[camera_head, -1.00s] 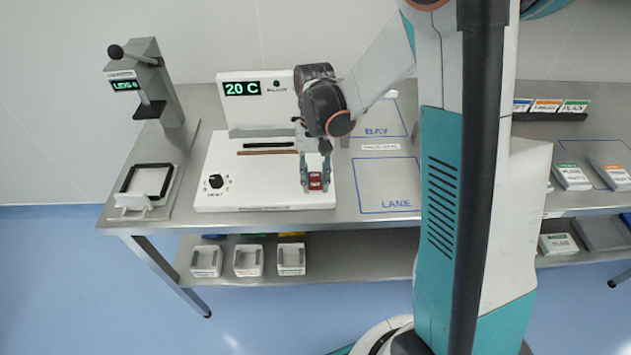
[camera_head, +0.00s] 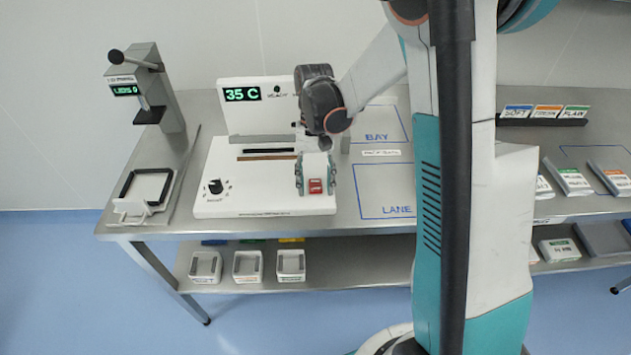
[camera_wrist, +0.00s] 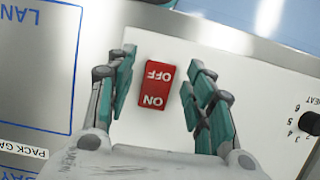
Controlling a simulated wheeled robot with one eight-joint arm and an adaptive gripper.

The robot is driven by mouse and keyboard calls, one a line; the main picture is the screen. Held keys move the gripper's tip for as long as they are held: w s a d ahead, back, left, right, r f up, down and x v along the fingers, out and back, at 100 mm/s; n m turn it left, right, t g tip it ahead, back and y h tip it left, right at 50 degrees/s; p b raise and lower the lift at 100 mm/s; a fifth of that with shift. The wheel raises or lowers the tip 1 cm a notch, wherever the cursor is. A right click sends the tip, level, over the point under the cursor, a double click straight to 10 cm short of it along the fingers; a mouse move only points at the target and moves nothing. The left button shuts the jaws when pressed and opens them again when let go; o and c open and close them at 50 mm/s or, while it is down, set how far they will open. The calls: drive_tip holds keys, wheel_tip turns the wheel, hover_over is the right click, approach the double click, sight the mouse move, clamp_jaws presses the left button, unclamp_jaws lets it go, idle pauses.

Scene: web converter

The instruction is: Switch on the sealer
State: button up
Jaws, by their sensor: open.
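The sealer (camera_head: 240,201) is a white machine with an upright back panel on the left half of the bench. Its display (camera_head: 242,94) reads 35 C. A red rocker switch (camera_head: 315,186) sits at the right front of its base. In the wrist view the switch (camera_wrist: 157,86) shows OFF and ON labels. My gripper (camera_head: 315,182) points down over the switch. In the wrist view my gripper (camera_wrist: 160,88) is open, one finger on each side of the switch, apart from it. Nothing is held.
A dark knob (camera_head: 215,187) sits at the base's left front. A lever press (camera_head: 145,85) and a black frame (camera_head: 147,185) stand at the left. The blue-outlined LANE area (camera_head: 388,190) to the right is clear. White holders (camera_head: 247,265) stand on the lower shelf.

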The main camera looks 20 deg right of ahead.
sight(315, 178)
drive_tip(key=v, duration=1.2)
drive_tip(key=shift+f, duration=0.1)
drive_tip(key=s+r+n+t, duration=0.1)
drive_tip(key=s+r+t, duration=0.1)
drive_tip(key=s+t, duration=0.3)
drive_tip(key=s+r+n+t+h, duration=0.1)
drive_tip(key=s+t, duration=0.5)
drive_tip(key=s, duration=0.7)
drive_tip(key=shift+a+r+n+b, duration=0.4)
drive_tip(key=shift+r+n, duration=0.4)
drive_tip(key=shift+r, duration=0.45)
idle(0.8)
